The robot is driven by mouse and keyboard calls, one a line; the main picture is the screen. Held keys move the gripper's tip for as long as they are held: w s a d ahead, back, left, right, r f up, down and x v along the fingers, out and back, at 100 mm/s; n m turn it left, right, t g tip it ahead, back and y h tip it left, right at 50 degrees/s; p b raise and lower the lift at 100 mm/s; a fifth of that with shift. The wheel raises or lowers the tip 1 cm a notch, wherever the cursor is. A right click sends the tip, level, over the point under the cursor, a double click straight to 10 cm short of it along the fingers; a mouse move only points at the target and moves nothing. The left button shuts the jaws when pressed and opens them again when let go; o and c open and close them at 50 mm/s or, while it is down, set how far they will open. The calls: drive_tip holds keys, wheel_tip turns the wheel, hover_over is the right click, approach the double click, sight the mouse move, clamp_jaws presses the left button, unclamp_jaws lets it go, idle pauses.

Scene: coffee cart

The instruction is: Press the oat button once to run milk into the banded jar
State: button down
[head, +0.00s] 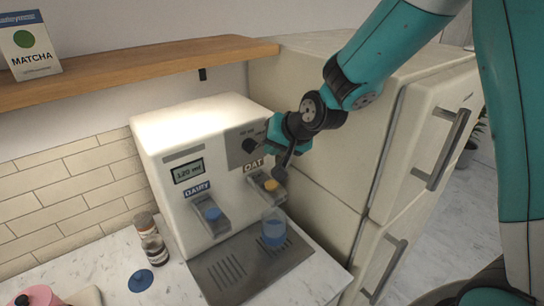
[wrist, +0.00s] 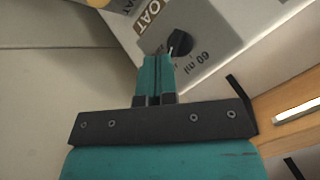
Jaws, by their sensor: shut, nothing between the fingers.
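The white milk machine (head: 190,128) stands on the counter, its display (head: 188,171) reading what looks like 120 ml. The OAT spout has a yellow-orange button (head: 271,185). The banded jar (head: 273,228), clear with a blue band, stands upright on the drip tray (head: 222,275) below the OAT spout. My gripper (head: 269,130) is shut and empty, up by the dark knob (head: 249,145), above the OAT button. In the wrist view my fingertips (wrist: 157,58) are close to the knob (wrist: 180,43) with a 60 ml mark; I cannot tell if they touch.
The DAIRY spout with its blue button (head: 211,214) is left of OAT. A cream fridge (head: 335,125) stands close on the right. A wooden shelf (head: 130,71) with a matcha box (head: 30,45) is above. Small jars (head: 154,249) and a blue disc (head: 140,280) lie left.

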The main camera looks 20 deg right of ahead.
sight(273, 183)
drive_tip(key=shift+w+d+r+m, duration=0.2)
drive_tip(key=shift+w+d+m, duration=0.15)
drive_tip(key=shift+w, duration=0.3)
drive_tip(key=shift+f, duration=0.15)
wheel_tip(273, 183, down, 8)
drive_tip(key=b, duration=0.6)
drive_tip(key=shift+f+b, duration=0.25)
drive_tip(key=shift+b, duration=0.05)
idle(1.3)
drive_tip(key=shift+f+b, duration=0.4)
drive_tip(key=shift+b, duration=0.05)
drive_tip(key=shift+f+b, duration=0.5)
drive_tip(key=shift+f, duration=0.05)
idle(0.5)
drive_tip(key=shift+r, duration=0.1)
drive_tip(key=shift+r+p, duration=0.7)
drive_tip(key=shift+r, duration=0.15)
